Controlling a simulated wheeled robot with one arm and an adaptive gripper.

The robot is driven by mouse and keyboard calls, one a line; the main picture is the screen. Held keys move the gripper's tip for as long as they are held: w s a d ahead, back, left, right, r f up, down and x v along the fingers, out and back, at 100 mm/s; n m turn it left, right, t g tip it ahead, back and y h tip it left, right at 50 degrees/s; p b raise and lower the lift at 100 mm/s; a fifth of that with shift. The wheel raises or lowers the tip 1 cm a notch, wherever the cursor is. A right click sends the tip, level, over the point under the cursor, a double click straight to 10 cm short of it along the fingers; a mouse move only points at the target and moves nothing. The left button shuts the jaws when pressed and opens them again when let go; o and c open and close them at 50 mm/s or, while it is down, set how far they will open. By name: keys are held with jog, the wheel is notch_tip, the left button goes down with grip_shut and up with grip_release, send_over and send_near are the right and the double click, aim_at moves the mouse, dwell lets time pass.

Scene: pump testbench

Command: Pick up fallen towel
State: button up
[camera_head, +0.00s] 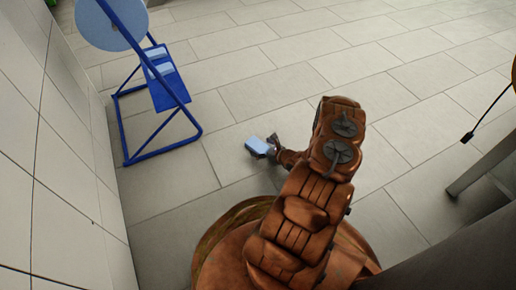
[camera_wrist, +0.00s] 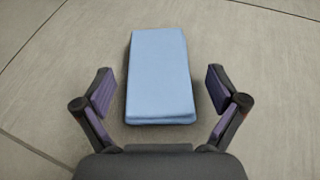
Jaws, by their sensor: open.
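The towel (camera_wrist: 158,75) is a light blue folded block lying on the grey tiled floor. In the head view the towel (camera_head: 257,146) shows on the floor just beyond the end of my arm. My gripper (camera_wrist: 161,88) is open, with one finger on each side of the towel's near end and a gap on both sides. The fingers appear apart from the towel. In the head view my gripper (camera_head: 273,147) is small and partly hidden by my arm.
A blue metal stand (camera_head: 160,92) with a large round roll (camera_head: 111,22) stands at the upper left, holding more folded blue towels. A white tiled wall (camera_head: 50,150) runs along the left. A grey table leg (camera_head: 478,168) and a hanging cable (camera_head: 468,136) are at the right. The floor behind is clear.

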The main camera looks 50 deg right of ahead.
jog(key=shift+w, duration=0.1)
jog(key=shift+c, duration=0.4)
jog(key=c, duration=1)
jog(key=shift+o, duration=0.2)
jog(key=shift+r, duration=0.15)
